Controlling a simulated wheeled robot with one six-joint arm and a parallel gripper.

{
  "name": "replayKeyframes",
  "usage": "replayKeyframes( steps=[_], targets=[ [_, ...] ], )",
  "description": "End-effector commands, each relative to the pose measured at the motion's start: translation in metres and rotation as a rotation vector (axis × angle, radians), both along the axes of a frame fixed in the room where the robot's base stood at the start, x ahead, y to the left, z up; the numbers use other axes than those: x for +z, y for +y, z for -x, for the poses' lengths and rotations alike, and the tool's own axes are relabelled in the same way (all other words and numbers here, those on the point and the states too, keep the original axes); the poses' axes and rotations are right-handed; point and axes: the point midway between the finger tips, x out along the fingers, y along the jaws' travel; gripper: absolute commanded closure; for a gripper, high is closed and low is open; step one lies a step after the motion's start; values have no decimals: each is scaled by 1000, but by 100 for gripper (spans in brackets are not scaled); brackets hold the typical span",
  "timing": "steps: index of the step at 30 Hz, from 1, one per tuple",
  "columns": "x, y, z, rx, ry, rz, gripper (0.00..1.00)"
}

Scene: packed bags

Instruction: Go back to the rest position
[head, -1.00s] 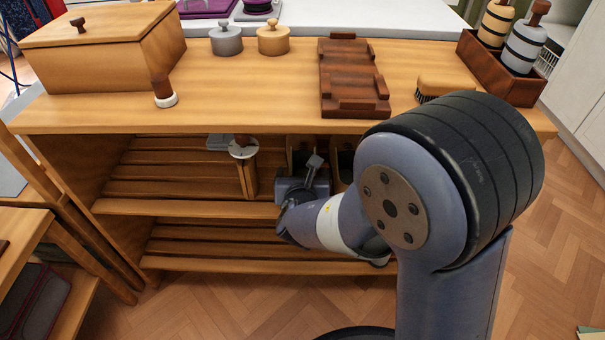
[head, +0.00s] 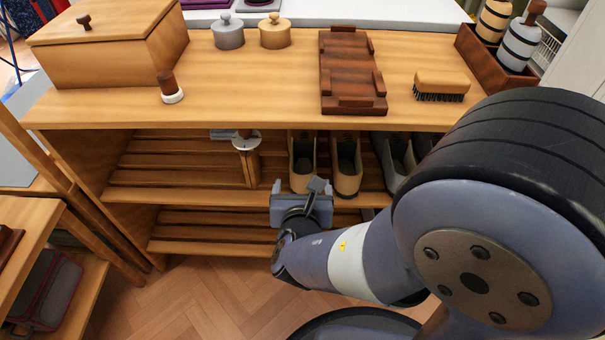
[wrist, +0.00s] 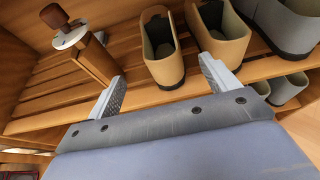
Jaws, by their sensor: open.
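My gripper (head: 303,190) is open and empty in front of the wooden rack's upper slatted shelf, below and in front of a pair of tan shoes. In the wrist view my gripper (wrist: 165,85) has its two fingers wide apart, with nothing between them but shelf edge. The tan shoes (head: 346,170) stand on that shelf; they also show just beyond the fingertips in the wrist view (wrist: 220,38). My arm reaches in from the right of the head view.
The wooden rack (head: 240,105) carries a wooden box (head: 105,50), two lidded pots, a dark wooden rack piece (head: 350,75) and a brush (head: 441,84) on top. Grey shoes (head: 390,160) stand right of the tan ones. A wooden divider with a white-and-brown knob (head: 247,142) stands left. Floor in front is clear.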

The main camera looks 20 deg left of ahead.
Motion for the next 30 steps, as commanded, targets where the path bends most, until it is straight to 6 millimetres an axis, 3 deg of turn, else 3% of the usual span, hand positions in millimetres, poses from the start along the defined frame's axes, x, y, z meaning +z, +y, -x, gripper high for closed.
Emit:
replayKeyframes(
  steps=[11, 17, 30],
  targets=[
    [1, -1, 4, -1, 0, -1, 18],
    [-4, 1, -4, -2, 0, 0, 18],
    [-36, 17, -78, -4, 0, 0, 18]
  ],
)
